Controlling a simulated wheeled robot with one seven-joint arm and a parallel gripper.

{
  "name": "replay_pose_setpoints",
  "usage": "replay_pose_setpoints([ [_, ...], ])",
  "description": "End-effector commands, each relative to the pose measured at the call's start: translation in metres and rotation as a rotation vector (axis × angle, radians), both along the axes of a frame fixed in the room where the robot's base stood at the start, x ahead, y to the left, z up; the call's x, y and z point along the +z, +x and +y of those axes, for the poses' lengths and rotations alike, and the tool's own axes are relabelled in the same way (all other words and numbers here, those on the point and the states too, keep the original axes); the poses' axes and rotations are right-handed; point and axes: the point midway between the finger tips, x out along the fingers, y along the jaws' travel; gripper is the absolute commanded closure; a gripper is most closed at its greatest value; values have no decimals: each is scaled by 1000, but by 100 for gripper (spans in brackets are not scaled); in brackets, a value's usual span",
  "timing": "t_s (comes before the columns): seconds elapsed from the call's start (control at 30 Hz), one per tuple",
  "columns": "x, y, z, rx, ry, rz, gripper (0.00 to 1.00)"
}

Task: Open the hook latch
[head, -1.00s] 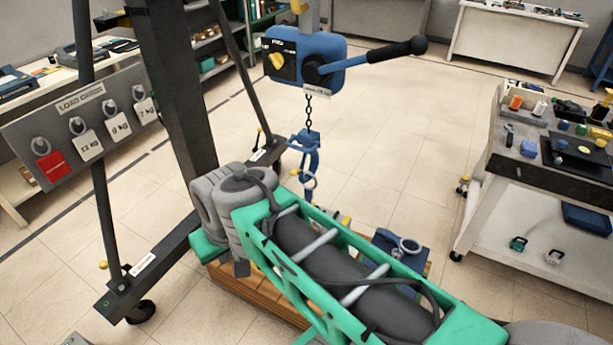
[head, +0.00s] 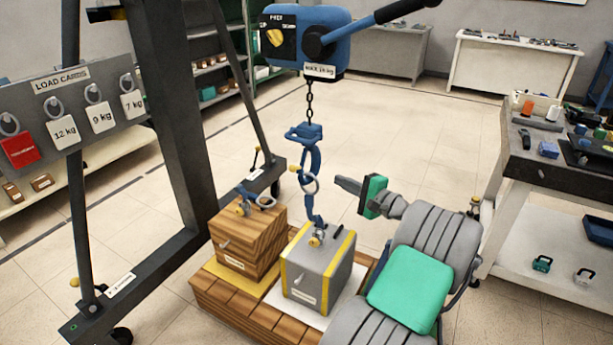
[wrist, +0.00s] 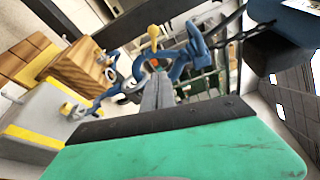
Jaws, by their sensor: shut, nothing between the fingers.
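The blue hook (head: 312,158) hangs on a chain below the blue hoist, and it also shows in the wrist view (wrist: 188,52). A pale ring (head: 310,186) is at its lower part. A blue link below the ring runs down to the top of the grey crate (head: 303,275). My gripper (head: 340,183) is shut and empty, a little right of the hook and ring, and points left at about the ring's height. In the wrist view its grey fingers (wrist: 158,90) appear near the hook; contact cannot be told.
A wooden crate (head: 245,245) with a blue fitting on top stands left of the grey crate, on a wooden pallet (head: 225,300). The hoist (head: 310,40) has a long black-gripped lever. A load-card board (head: 75,105) and dark frame stand left. A workbench (head: 540,170) stands right.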

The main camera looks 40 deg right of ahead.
Motion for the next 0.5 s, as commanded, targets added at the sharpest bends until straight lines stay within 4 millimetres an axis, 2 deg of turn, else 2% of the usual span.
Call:
replay_pose_setpoints([
  [0.13,-1,5,0,1,-1,2,100],
  [0.23,-2,17,2,4,-2,1,100],
  [0.5,-6,75,4,6,-4,2,100],
])
